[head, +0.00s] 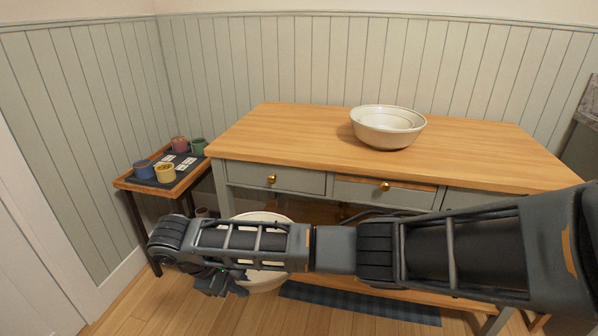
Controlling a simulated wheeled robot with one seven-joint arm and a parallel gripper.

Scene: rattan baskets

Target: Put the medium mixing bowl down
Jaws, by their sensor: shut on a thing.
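The medium mixing bowl (264,285), cream-white, is in the head view at lower centre-left, in front of the table. My arm crosses in front of it, so only its upper rim and lower part show. My gripper (232,287) is at the bowl's left side, shut on it; the fingertips are partly hidden. Another cream bowl (388,137) with thin dark lines stands upright on the wooden table (290,135); I cannot tell whether a smaller one is nested in it.
The tabletop is clear left and right of the standing bowl. A small side table (122,184) at the left holds several coloured cups and white cards. A dark checked runner (360,303) lies low under the table. Drawers with brass knobs line the table front.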

